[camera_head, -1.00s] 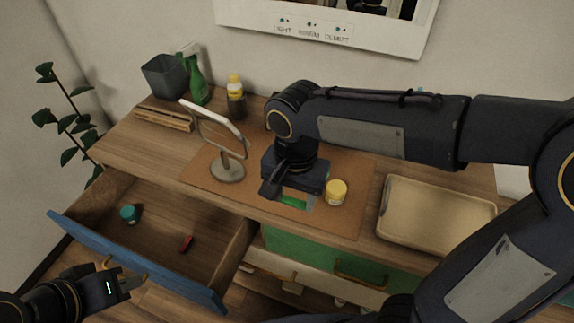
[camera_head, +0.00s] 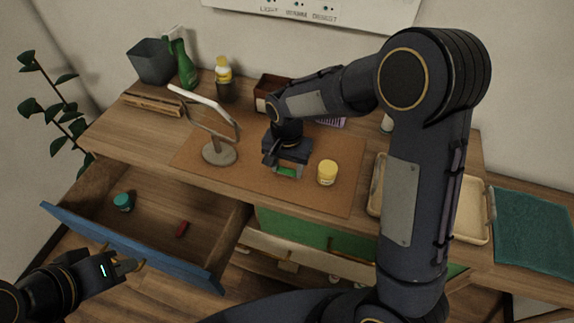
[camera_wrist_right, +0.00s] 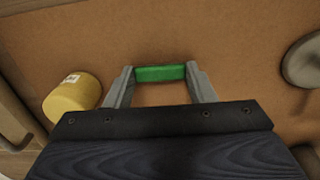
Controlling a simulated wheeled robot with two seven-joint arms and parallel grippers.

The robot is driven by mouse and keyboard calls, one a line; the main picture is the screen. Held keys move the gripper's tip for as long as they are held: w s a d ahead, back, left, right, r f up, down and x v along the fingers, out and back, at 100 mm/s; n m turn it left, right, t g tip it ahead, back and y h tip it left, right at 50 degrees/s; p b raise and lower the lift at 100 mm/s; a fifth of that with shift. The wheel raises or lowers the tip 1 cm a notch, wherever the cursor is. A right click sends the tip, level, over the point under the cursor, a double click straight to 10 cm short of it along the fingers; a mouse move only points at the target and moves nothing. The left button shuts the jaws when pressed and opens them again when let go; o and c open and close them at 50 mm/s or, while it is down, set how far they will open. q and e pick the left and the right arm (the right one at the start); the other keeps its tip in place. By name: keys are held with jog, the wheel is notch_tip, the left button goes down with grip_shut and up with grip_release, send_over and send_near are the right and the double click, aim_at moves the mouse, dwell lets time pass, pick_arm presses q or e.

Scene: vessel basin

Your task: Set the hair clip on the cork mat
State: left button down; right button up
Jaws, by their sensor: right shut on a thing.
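The hair clip looks like a small green bar; it shows in the wrist view (camera_wrist_right: 160,73) between the fingertips and partly in the head view (camera_head: 287,172). My right gripper (camera_head: 287,171) is shut on it, pointing down over the brown cork mat (camera_head: 250,182). The clip is at or just above the mat; I cannot tell whether it touches. My left gripper (camera_head: 128,266) is low at the left, by the front of the open drawer, with its fingers too small to read.
A tan tray (camera_head: 462,210) lies right. The open drawer (camera_head: 160,250) holds a teal jar (camera_head: 123,202) and a red item (camera_head: 182,229). Bare mat lies in front.

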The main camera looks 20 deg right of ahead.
aim_at(287, 171)
jog(key=shift+f, duration=0.2)
jog(key=o, duration=0.9)
jog(key=shift+r, duration=0.1)
notch_tip(287, 171, up, 12)
jog(key=s+d+r+n+t+y, duration=0.2)
jog(key=s+d+r+y, duration=0.15)
jog(key=s+d, duration=0.55)
jog(key=s+n+t, duration=0.1)
jog(key=s, duration=0.3)
jog(key=s+a+f+n+t, duration=0.1)
jog(key=s, duration=0.3)
jog(key=s+f+n+t, duration=0.1)
jog(key=s, duration=0.4)
jog(key=shift+s+a+f+t, duration=0.1)
jog(key=shift+a+t, duration=0.2)
jog(key=shift+t, duration=0.1)
